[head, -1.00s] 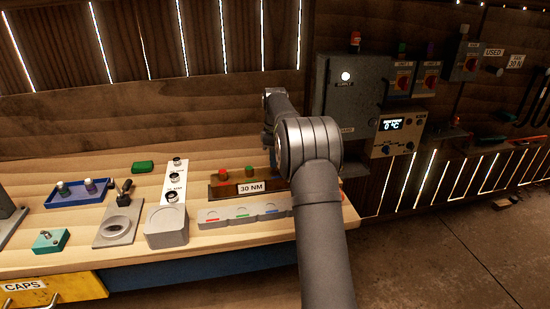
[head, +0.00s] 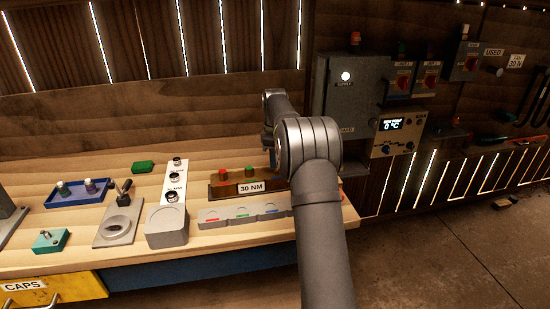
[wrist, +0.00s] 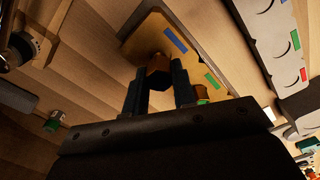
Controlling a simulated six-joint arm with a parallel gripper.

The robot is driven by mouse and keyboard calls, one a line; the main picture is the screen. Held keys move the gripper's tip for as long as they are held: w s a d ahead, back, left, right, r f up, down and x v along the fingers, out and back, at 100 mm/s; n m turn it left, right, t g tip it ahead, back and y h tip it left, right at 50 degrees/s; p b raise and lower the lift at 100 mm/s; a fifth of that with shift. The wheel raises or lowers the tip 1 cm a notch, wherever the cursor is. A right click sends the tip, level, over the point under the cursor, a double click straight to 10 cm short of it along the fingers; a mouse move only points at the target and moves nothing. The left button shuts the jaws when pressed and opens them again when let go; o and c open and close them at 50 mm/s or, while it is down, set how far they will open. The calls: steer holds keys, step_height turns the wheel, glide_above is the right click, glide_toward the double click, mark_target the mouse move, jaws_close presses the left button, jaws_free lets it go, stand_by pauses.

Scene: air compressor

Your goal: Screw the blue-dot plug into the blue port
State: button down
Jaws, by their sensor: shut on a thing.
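In the wrist view my gripper (wrist: 159,80) has its two dark fingers shut on a brownish hexagonal plug (wrist: 158,67). The plug is over the block, beside a blue stripe (wrist: 175,40); no dot shows on it. I cannot tell whether it is seated in a port. The block (wrist: 145,32) also has a green stripe (wrist: 211,80), with another plug (wrist: 201,92) partly behind a finger. In the head view the block, marked 30 NM (head: 251,187), carries a red-topped plug (head: 223,174) and a green-topped plug (head: 249,171). My arm hides its right end and my gripper.
A grey tray (head: 225,222) with red, green and blue marks stands in front of the block. A grey cabinet (head: 345,100) is behind right.

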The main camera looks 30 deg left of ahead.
steer(key=shift+f, duration=0.85)
steer(key=c, duration=1.1)
jaws_free()
step_height(320, 180, up, 17)
steer(key=shift+r, duration=0.2)
steer(key=shift+c, duration=0.5)
step_height(320, 180, down, 17)
steer(key=shift+f, duration=0.2)
